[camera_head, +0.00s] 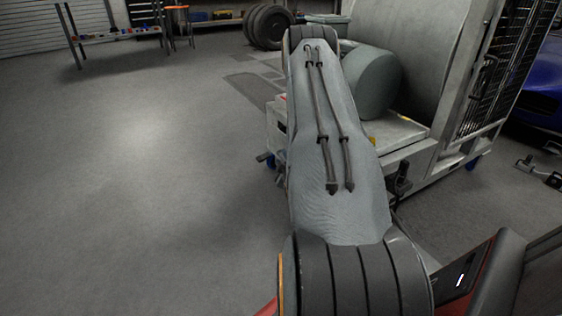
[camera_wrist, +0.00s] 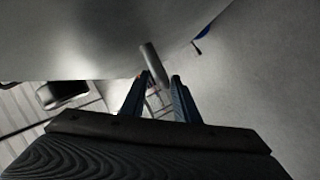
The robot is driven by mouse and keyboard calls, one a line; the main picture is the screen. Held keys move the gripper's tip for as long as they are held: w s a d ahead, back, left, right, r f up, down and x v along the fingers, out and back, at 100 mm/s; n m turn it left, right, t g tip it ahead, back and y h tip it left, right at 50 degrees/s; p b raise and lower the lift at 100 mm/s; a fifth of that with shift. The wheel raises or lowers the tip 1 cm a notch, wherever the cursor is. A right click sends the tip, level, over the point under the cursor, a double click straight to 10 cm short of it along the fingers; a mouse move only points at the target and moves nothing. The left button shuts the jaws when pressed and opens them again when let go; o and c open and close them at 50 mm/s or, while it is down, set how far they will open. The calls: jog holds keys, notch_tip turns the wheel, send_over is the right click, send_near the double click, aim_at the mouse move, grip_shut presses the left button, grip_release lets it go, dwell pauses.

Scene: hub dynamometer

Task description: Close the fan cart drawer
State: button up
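The fan cart (camera_head: 400,135) stands at the right in the head view, with a large pale housing, a grey drum and a wire grille. My arm crosses in front of it and hides part of its left side. I cannot make out the drawer there, and my gripper is hidden. In the wrist view my gripper (camera_wrist: 160,76) has its two dark fingers apart. A short grey rounded bar (camera_wrist: 150,58), perhaps a handle, shows at the gap between the fingertips. I cannot tell whether they touch it. A broad pale surface (camera_wrist: 75,40) fills the upper left.
Blue casters (camera_head: 263,157) show under the cart. A blue car (camera_head: 540,90) is at the far right. Stacked tyres (camera_head: 268,27) and a low bench (camera_head: 118,34) stand at the back. The floor (camera_head: 130,190) to the left is clear.

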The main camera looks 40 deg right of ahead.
jog(key=shift+x, duration=0.9)
grip_shut()
